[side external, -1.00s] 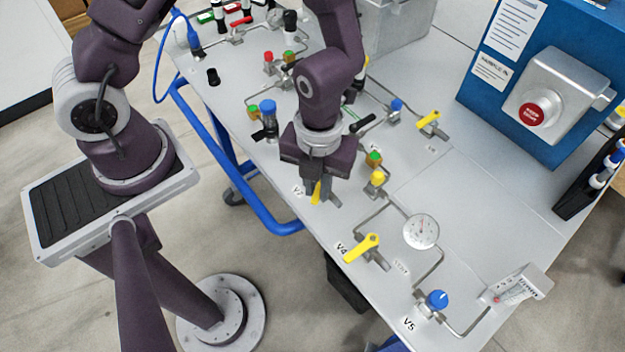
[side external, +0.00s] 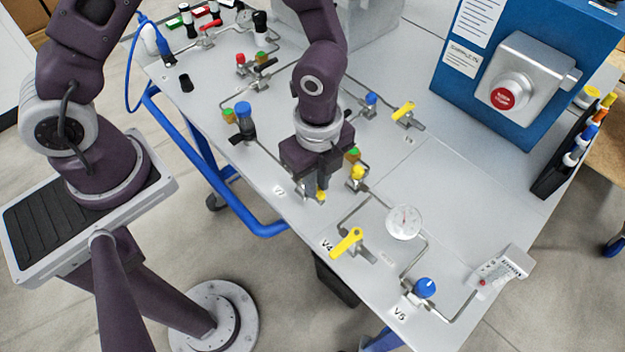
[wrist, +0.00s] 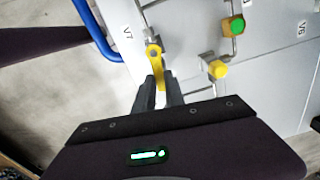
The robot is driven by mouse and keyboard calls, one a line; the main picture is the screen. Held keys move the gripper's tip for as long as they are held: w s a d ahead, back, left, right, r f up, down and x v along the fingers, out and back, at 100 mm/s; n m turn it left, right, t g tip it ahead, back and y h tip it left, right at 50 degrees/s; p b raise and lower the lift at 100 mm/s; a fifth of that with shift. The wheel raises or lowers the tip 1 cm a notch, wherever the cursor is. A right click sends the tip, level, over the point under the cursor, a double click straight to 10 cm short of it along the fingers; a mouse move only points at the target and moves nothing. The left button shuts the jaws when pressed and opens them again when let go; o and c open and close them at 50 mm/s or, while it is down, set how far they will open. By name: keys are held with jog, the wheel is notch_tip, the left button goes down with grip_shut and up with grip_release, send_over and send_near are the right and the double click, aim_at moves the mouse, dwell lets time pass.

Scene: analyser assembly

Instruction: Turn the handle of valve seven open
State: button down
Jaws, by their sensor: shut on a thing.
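Valve seven has a yellow lever handle (wrist: 157,64), beside the V7 label (wrist: 127,33) in the wrist view. The handle runs from its round pivot down between my fingers, roughly in line with the pipe above it. My gripper (wrist: 160,92) is shut on the handle's outer part, one dark finger on each side. In the side external view my gripper (side external: 319,184) points down at the table's near edge, right of the V7 label (side external: 279,190). Only a small yellow part of the handle (side external: 321,195) shows there; the gripper hides the rest.
A yellow-knobbed fitting (side external: 357,172) and a green-topped one (side external: 352,154) stand close right of my gripper. The yellow V4 handle (side external: 347,242), a gauge (side external: 404,222) and the blue V5 knob (side external: 425,288) lie nearer the front.

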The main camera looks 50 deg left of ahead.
aim_at(319, 187)
jog(key=shift+w+n, duration=0.25)
jog(key=shift+n, duration=0.35)
jog(key=c, duration=1.4)
grip_release()
notch_tip(319, 187, up, 7)
jog(key=shift+r, duration=0.1)
